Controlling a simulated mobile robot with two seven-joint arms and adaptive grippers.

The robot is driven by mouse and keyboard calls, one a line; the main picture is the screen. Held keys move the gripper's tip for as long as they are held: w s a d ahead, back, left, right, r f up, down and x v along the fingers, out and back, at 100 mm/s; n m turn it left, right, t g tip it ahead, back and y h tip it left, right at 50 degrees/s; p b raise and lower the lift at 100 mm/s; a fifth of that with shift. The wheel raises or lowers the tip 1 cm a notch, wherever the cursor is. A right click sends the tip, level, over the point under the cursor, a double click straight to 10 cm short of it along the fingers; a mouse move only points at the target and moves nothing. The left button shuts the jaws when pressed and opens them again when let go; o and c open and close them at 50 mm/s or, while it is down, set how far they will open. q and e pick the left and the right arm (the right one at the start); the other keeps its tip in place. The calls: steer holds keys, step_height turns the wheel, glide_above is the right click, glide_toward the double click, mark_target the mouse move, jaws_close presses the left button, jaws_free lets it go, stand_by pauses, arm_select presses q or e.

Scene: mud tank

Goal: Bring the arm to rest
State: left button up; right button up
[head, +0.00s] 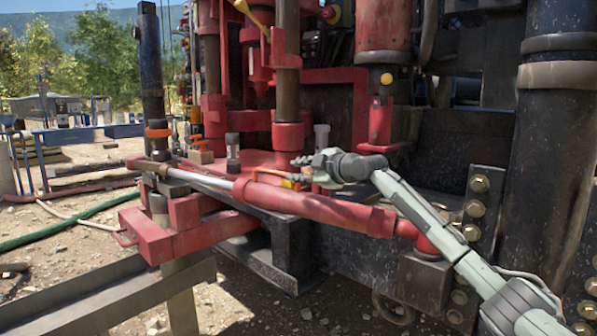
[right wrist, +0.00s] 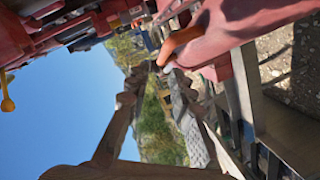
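My right arm comes in from the lower right of the head view. Its right gripper (head: 303,169) points left, just above the red cylinder (head: 310,203). In the right wrist view the two fingers of the right gripper (right wrist: 150,88) stand apart, with trees and sky between them and nothing held. An orange handle (head: 275,176) lies close to the fingers, just below them in the head view; I cannot tell if they touch. My left gripper is not in view.
The red rig deck (head: 265,160) and red upright posts (head: 288,90) stand around the gripper. A thick black column (head: 553,150) rises at the right, beside the arm. A grey metal beam (head: 110,300) runs at the lower left. Open gravel (head: 90,215) lies at the left.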

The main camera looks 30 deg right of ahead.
steer(key=shift+s, duration=0.15)
stand_by(0.3)
steer(key=s+a+f+m+g+p, duration=0.15)
steer(key=s+a+f, duration=0.3)
steer(key=f, duration=0.65)
steer(key=s+a+f+m+g+h, duration=0.1)
steer(key=s+a+f+g, duration=0.3)
steer(key=f, duration=0.7)
steer(key=s+a+f+m+p, duration=0.1)
steer(key=s+a+f+m, duration=0.15)
steer(key=s+f, duration=0.6)
steer(key=s+a+f+m+g+h+p, duration=0.1)
steer(key=s+f+m+g+h+p, duration=0.15)
steer(key=s+f, duration=1.05)
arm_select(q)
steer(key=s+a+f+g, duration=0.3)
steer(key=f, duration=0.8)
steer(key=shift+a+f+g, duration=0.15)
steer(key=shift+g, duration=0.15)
arm_select(e)
steer(key=s+d+f+m+g, duration=0.1)
steer(key=s+f+m+g, duration=0.1)
steer(key=s, duration=0.7)
steer(key=s+d+f+m+g+h, duration=0.1)
steer(key=s+f+m+g, duration=0.1)
steer(key=s, duration=0.8)
steer(key=shift+s+d+f+m, duration=0.2)
steer(key=shift+d+f+m, duration=0.3)
steer(key=shift+f, duration=0.35)
